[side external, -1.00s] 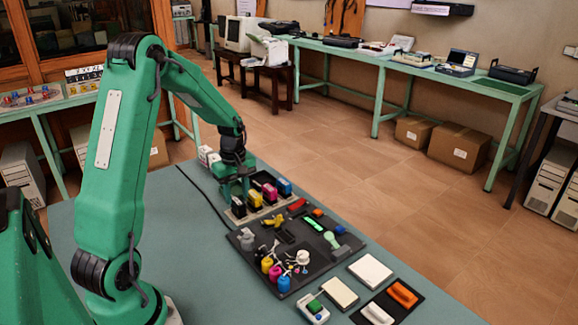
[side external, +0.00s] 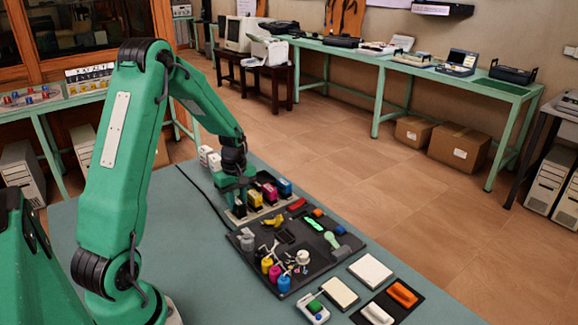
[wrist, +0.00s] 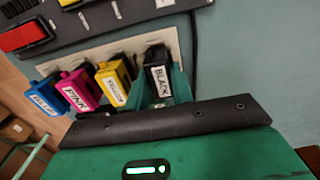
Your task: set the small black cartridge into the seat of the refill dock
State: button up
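The small black cartridge, labelled BLACK, (wrist: 158,78) is between the green fingers of my gripper (wrist: 162,92) in the wrist view. The fingers appear closed on its sides. It is at the end of the refill dock (wrist: 162,36), beside the yellow cartridge (wrist: 114,82) and in line with the row. The seat is hidden under it, so I cannot tell how deep it sits. In the side view my gripper (side external: 234,199) points down at the near left end of the dock (side external: 268,211), and the cartridge is mostly hidden.
Pink (wrist: 80,90) and blue (wrist: 48,96) cartridges stand farther along the dock. A dark tray (side external: 330,262) with small bottles and parts lies in front. White boxes (side external: 209,158) stand behind the gripper. A cable runs along the clear table on the left.

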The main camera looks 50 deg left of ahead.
aim_at(238, 201)
jog(key=shift+c, duration=1.4)
jog(key=shift+r, duration=0.15)
jog(key=shift+r, duration=3.1)
